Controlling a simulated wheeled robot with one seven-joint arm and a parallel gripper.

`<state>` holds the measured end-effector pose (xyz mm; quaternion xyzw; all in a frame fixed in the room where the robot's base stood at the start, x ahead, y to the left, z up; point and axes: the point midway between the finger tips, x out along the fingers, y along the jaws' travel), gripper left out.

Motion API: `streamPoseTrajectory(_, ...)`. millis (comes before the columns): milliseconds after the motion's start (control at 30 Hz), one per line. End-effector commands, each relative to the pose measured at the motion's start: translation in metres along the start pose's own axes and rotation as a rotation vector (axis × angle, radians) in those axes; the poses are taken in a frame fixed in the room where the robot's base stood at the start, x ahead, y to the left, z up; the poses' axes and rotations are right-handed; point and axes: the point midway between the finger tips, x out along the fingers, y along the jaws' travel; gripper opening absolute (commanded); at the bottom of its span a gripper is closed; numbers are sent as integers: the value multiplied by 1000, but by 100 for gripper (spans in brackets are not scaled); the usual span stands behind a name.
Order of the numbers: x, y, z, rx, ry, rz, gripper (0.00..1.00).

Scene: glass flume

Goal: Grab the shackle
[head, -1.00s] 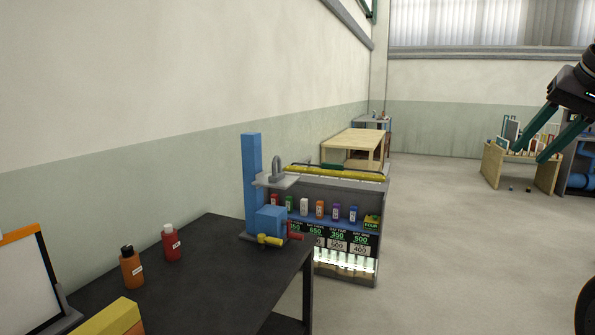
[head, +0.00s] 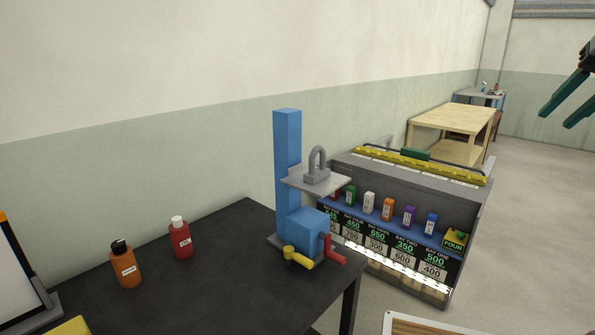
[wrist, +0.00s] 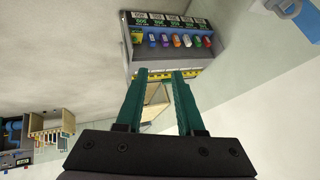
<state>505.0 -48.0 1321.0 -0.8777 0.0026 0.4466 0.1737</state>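The shackle (head: 317,167) is a grey U-shaped piece on a grey block. It stands upright on the small grey plate (head: 335,187) of a blue stand (head: 288,160). The stand is at the right end of the black table (head: 215,262) in the head view. My gripper (head: 575,106) is at the upper right of the head view, well apart from the shackle. In the wrist view its two green fingers (wrist: 161,72) are spread with nothing between them.
A yellow crank (head: 298,258) and a red crank (head: 332,251) stick out from the stand's base. An orange bottle (head: 125,268) and a red bottle (head: 181,241) stand on the table. A grey display unit (head: 410,190) with small coloured boxes stands behind it.

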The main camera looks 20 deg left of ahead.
Motion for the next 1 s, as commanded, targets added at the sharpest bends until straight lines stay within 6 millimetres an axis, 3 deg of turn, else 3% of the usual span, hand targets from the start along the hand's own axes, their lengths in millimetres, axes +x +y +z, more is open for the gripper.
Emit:
streamPoseTrajectory(133, 62, -40, -24, -201, 45, -25, 37)
streamPoseTrajectory(267, 121, -96, -30, -403, 112, -100, 37)
streamPoseTrajectory(367, 162, -146, -18, -546, 162, -190, 37)
streamPoseTrajectory(500, 210, -218, 24, -723, 225, -353, 37)
streamPoseTrajectory(633, 236, -272, 76, -836, 271, -510, 37)
streamPoseTrajectory(800, 248, -313, 128, -911, 311, -660, 37)
streamPoseTrajectory(1000, 256, -333, 150, -934, 328, -721, 37)
